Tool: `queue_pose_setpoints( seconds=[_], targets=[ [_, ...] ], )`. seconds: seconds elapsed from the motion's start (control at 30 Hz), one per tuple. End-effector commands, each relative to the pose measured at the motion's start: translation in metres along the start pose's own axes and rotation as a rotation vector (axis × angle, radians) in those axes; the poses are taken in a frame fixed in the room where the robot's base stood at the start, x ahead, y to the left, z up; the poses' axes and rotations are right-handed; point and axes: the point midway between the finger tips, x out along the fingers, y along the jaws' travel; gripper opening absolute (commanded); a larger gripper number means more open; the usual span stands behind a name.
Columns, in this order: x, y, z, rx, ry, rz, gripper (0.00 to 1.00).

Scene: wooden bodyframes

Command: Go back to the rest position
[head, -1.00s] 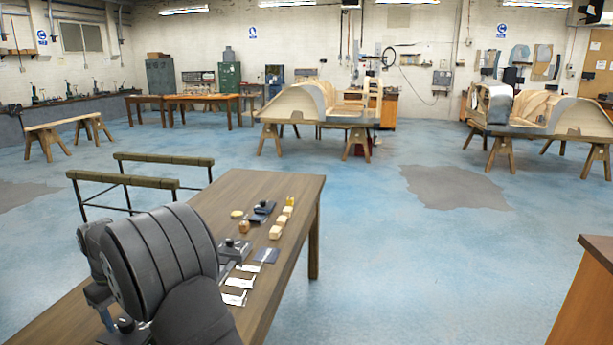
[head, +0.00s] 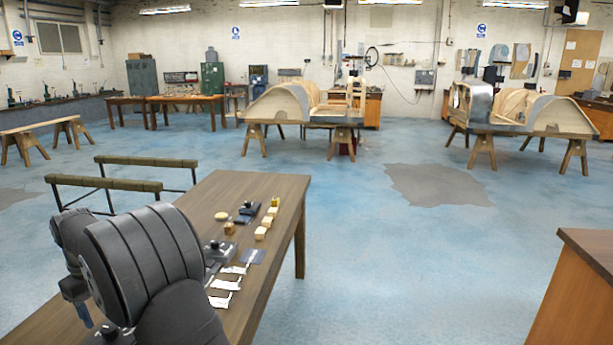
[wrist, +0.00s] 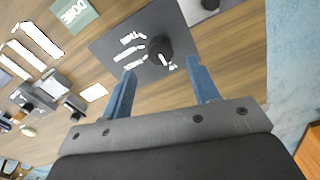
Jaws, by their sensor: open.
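My gripper (wrist: 161,68) is open and empty, its two blue fingers spread apart in the wrist view. It points down over the wooden table, and beyond the fingertips lies a dark square plate (wrist: 103,47) with a round black knob (wrist: 158,50) and small white marks. I cannot tell the height of the fingertips above it. In the head view my black arm fills the lower left, and one blue fingertip (head: 84,315) shows at its left side. The table (head: 235,190) runs from the lower left to the middle.
Several pale wooden blocks (head: 261,234), dark plates and white cards (head: 226,284) lie right of my arm on the table. A green DONE card (wrist: 74,14) shows in the wrist view. Padded rails (head: 105,184) stand behind the table.

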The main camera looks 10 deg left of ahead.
Motion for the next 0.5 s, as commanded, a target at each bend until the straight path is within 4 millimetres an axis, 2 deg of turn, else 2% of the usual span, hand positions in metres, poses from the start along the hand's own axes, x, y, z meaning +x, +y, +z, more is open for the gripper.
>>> queue_pose_setpoints(
  seconds=[0.03,0.5],
  targets=[
    [-0.011,0.000,-0.001,0.000,0.004,0.001,0.55],
    [-0.105,0.000,-0.001,0.000,0.004,0.001,0.55]
  ],
)
